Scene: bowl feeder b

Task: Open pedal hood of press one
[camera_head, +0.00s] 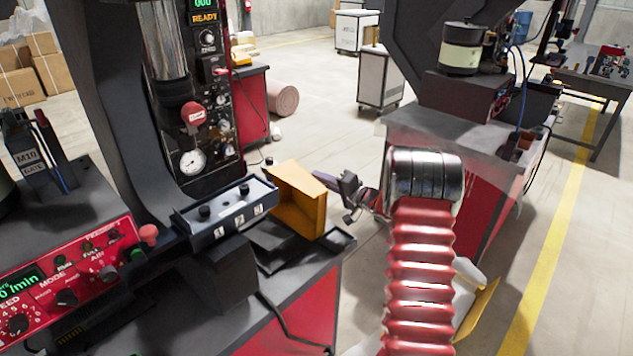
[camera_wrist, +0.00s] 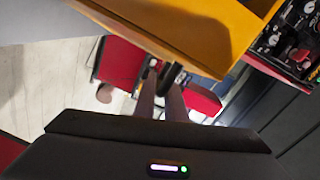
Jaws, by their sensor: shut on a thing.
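The orange pedal hood (camera_head: 298,203) is a box-like cover at the front right corner of the red and grey press bench. It is tilted, and I see into its hollow side. It fills the top of the wrist view (camera_wrist: 205,30). My gripper (camera_head: 323,180) is at the hood's right edge. In the wrist view, its two dark fingers (camera_wrist: 164,78) are shut on a dark handle-like part (camera_wrist: 173,74) under the hood's edge. The exact contact is partly hidden. The dark base (camera_head: 275,248) lies below the hood.
A control box (camera_head: 228,212) with knobs is just left of the hood. The press panel (camera_head: 200,100) with a gauge stands behind. My red ribbed arm sleeve covers the lower right. A second grey and red bench (camera_head: 450,135) stands to the right. Open floor lies between the benches.

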